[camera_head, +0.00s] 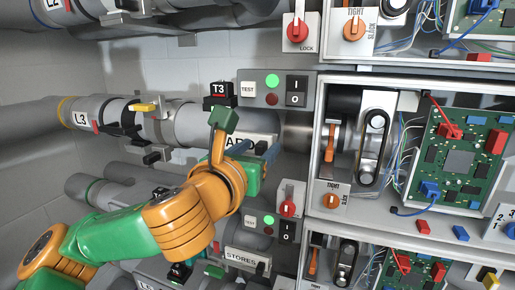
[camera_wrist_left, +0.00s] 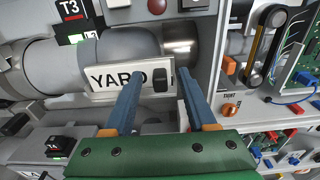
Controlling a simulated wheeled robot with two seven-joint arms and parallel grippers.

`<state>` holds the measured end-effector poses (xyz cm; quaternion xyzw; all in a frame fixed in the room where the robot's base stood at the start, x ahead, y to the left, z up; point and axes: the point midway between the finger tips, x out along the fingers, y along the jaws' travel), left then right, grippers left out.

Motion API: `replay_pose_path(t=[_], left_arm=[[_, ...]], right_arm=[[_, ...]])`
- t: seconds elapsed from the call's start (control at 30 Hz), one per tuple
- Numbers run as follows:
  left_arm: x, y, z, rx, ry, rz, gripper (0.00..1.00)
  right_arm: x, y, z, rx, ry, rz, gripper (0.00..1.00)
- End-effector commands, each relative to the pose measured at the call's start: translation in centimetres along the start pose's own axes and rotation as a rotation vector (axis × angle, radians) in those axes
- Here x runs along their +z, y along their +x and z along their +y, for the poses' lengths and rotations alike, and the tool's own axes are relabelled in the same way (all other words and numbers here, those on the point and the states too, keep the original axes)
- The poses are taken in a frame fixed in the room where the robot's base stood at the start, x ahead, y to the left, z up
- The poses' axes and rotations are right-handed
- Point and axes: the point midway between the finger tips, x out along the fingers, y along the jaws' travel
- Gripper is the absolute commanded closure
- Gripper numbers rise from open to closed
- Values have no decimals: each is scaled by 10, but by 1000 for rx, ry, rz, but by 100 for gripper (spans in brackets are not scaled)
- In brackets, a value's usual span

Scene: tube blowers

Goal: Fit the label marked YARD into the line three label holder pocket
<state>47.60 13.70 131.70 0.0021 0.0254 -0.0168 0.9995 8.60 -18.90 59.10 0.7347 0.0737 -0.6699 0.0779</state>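The white label marked YARD (camera_head: 236,139) is at the front of the grey line three pipe, right of the L3 tag (camera_head: 80,118). It also shows in the left wrist view (camera_wrist_left: 104,77), slightly tilted, with a black grip (camera_wrist_left: 160,79) at its right end. My left gripper (camera_head: 257,150) is in front of the label. In the left wrist view its two blue fingers (camera_wrist_left: 161,76) stand apart, one on each side of the black grip, with gaps showing. Whether the label is seated in its pocket I cannot tell; the fingers cover part of it. My right gripper is not in view.
A T3 block (camera_head: 219,93) stands above the pipe. A test panel (camera_head: 272,88) with a green light is above right. An open cabinet with a circuit board (camera_head: 460,155) stands to the right. A STORES label (camera_head: 243,257) is on a lower line.

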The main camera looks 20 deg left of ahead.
Motion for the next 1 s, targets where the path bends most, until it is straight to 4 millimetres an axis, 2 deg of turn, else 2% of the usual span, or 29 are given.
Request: replay_pose_path(t=[0.27, 0.5, 0.63, 1.0], left_arm=[[0, -2, 0, -1, 0, -1, 44], [-3, -50, 0, -3, 2, -7, 44], [-1, -67, 0, -1, 0, -3, 44], [0, -71, 0, -1, 0, 0, 44]], right_arm=[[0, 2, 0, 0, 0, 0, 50], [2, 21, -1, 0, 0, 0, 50], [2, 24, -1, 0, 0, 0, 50], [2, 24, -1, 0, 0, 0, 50]])
